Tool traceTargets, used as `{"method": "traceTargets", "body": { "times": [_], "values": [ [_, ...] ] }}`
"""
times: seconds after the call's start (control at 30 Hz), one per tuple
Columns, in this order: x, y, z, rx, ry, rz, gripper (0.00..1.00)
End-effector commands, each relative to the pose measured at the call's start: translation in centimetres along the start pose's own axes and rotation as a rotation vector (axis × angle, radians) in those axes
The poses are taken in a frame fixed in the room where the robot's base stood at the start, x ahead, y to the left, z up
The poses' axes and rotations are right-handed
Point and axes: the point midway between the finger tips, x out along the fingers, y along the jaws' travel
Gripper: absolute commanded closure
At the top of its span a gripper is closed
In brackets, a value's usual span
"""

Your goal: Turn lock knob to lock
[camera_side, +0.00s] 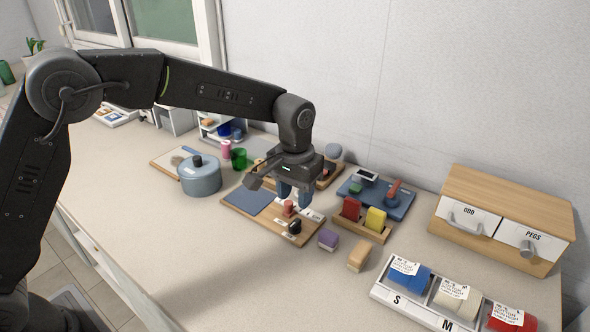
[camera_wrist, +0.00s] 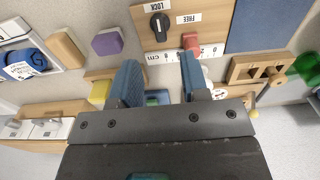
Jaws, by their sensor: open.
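The black lock knob (camera_wrist: 159,25) sits on a wooden board (camera_wrist: 215,38), with a LOCK label (camera_wrist: 159,5) on one side and a FREE label (camera_wrist: 189,18) on the other. In the side view the knob (camera_side: 294,226) is at the board's front right corner. A red peg-like piece (camera_wrist: 190,41) stands near a white ruler strip (camera_wrist: 185,55); it also shows in the side view (camera_side: 289,208). My gripper (camera_wrist: 160,75) is open with blue fingers, apart from the knob. In the side view my gripper (camera_side: 292,192) hovers over the board, above the red piece.
A purple block (camera_side: 328,239) and a tan block (camera_side: 358,256) lie right of the board. A wooden holder with red and yellow blocks (camera_side: 365,218) stands behind them. A blue-grey pot (camera_side: 200,178) is at left. The counter in front is clear.

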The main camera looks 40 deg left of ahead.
Motion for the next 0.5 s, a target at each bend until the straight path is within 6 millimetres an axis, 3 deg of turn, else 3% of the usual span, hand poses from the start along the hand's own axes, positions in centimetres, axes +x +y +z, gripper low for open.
{"method": "traceTargets", "body": {
  "times": [0.2,0.5],
  "values": [
    [-4.4,0.0,0.0,0.0,0.003,0.001,0.58],
    [-6.5,0.0,0.0,-0.001,0.0,0.0,0.58]
  ]
}}
